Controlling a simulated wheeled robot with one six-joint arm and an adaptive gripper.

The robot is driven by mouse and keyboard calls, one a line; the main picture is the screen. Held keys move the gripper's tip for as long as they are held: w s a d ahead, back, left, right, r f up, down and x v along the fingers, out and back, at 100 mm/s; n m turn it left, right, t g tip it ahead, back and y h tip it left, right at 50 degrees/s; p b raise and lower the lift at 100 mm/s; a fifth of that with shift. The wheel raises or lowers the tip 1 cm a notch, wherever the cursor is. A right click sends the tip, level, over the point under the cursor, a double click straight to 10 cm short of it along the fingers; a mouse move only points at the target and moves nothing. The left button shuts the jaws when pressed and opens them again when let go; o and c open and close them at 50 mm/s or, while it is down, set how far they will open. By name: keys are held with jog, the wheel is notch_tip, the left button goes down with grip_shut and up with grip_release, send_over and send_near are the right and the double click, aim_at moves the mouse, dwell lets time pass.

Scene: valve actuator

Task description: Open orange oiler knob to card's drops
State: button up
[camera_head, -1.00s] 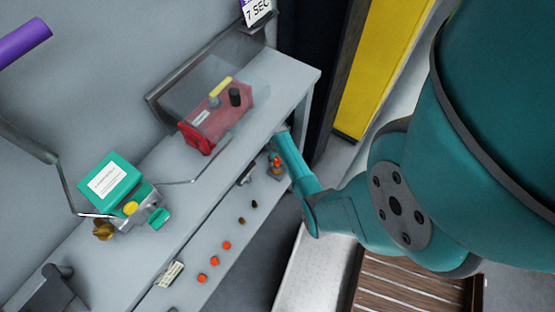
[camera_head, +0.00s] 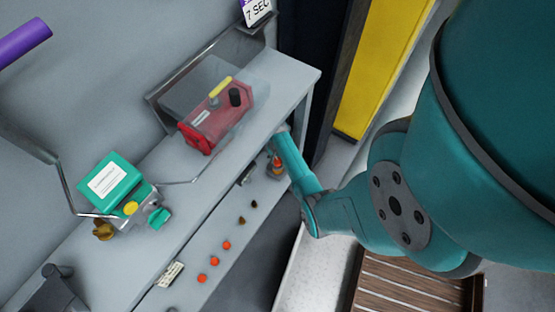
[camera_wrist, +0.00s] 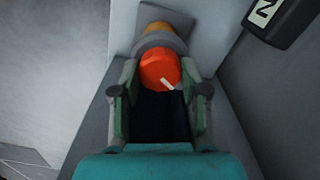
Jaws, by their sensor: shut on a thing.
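The orange oiler knob (camera_wrist: 160,68) shows in the wrist view between the tips of my gripper (camera_wrist: 160,90), with a pale pointer mark on its face toward the lower right. A yellow-orange body (camera_wrist: 158,35) sits just behind it. My gripper is shut on the knob. In the head view the oiler knob (camera_head: 277,163) is a small orange spot at the front of the bench's right end, next to my gripper (camera_head: 277,150), which is mostly hidden by my arm. A card (camera_head: 257,11) at the top reads "7 SEC"; its upper part is cut off.
A dark box with a partly cut-off numeral (camera_wrist: 280,15) is at upper right in the wrist view. In the head view a red unit (camera_head: 215,118) stands behind a clear cover, and a green box (camera_head: 109,182) sits at left. Several orange buttons (camera_head: 214,262) line the bench front.

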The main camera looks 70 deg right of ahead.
aim_at(277, 161)
jog(key=m, duration=0.6)
jog(key=shift+m, duration=0.3)
jog(key=m, duration=0.6)
jog(key=shift+m, duration=0.3)
jog(key=o, duration=1.1)
jog(key=shift+o, duration=0.2)
jog(key=shift+r, duration=0.15)
notch_tip(277, 161, up, 12)
